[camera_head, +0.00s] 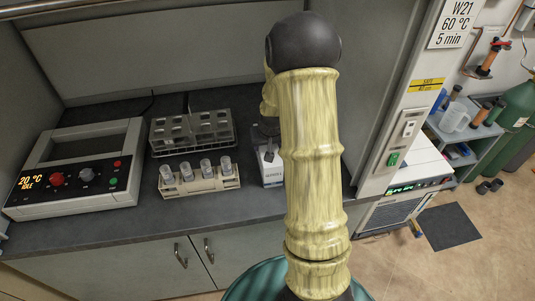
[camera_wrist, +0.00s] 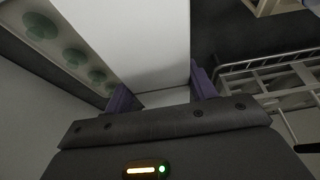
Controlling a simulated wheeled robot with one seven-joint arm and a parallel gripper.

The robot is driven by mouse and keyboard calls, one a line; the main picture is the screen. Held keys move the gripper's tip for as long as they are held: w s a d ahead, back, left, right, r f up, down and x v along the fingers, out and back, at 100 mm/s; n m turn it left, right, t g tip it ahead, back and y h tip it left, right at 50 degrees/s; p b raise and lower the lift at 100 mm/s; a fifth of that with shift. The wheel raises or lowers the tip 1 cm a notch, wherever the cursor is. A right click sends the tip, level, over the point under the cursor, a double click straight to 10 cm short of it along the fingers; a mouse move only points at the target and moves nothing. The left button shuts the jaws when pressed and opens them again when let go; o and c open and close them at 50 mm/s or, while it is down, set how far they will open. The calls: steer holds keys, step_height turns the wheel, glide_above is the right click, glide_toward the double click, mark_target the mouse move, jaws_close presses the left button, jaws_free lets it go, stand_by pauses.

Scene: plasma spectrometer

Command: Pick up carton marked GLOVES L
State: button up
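A white carton (camera_head: 271,172) stands upright on the dark bench, right of the tube rack. Small dark print shows on its front, too small to read surely, and my arm hides its right side. In the wrist view the white carton (camera_wrist: 140,40) fills the space between the two purple fingers of my gripper (camera_wrist: 162,92). One finger is beside each side of it, very close or touching. I cannot tell whether the fingers press on it.
A beige rack with several tubes (camera_head: 199,186) stands close left of the carton. A wire rack (camera_head: 192,133) is behind it and shows in the wrist view (camera_wrist: 275,88). A heater instrument (camera_head: 78,178) is at far left. Green discs (camera_wrist: 75,57) line a panel beside the carton.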

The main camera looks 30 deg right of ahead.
steer(key=c, duration=0.4)
steer(key=shift+o, duration=0.2)
steer(key=shift+r, duration=0.1)
step_height(320, 180, up, 10)
steer(key=shift+b, duration=0.5)
